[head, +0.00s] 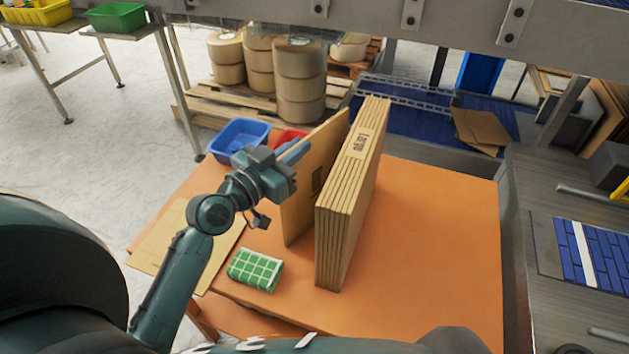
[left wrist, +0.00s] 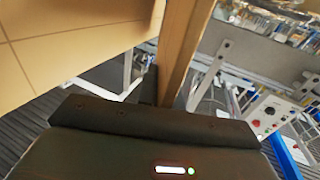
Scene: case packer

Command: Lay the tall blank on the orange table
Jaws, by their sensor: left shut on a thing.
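A tall brown cardboard blank (head: 314,185) stands upright on edge, leaning a little, just left of a thick upright stack of blanks (head: 347,200) on the orange table (head: 440,235). My left gripper (head: 292,153) is at the blank's upper left side and shut on it; its fingertips are partly hidden. In the left wrist view the blank (left wrist: 180,50) shows nearly edge-on, rising from the gripper. Its lower edge is at or close to the table; I cannot tell if it touches. My right gripper is not in view.
A flat board (head: 180,245) lies at the table's left. A green-and-white checked pack (head: 255,270) lies in front of the blank. A blue bin (head: 238,140) and a red bin (head: 289,138) stand behind. The table right of the stack is clear.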

